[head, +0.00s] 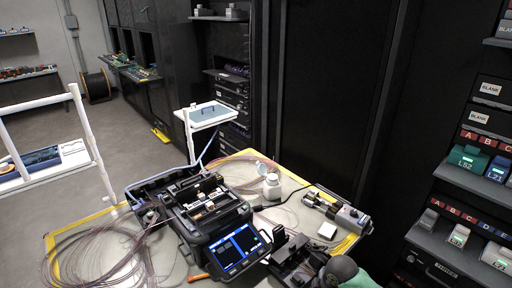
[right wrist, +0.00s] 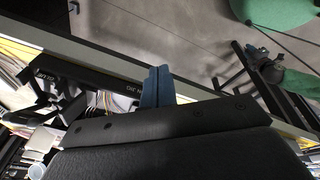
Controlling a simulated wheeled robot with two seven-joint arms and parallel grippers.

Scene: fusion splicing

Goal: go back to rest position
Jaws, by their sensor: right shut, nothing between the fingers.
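My right gripper (right wrist: 157,86) shows in the right wrist view with its two blue fingers together and nothing between them. It is over the edge of the work table, with the grey floor beyond. In the head view a rounded dark part at the bottom right edge may be my right arm; no right fingers show there.
The table has a yellow border (head: 101,213). Loose fibre coils (head: 90,254) lie at its left, a white jar (head: 272,187) behind the splicer and a grey tool (head: 337,212) to the right. Equipment racks (head: 467,176) stand at the right.

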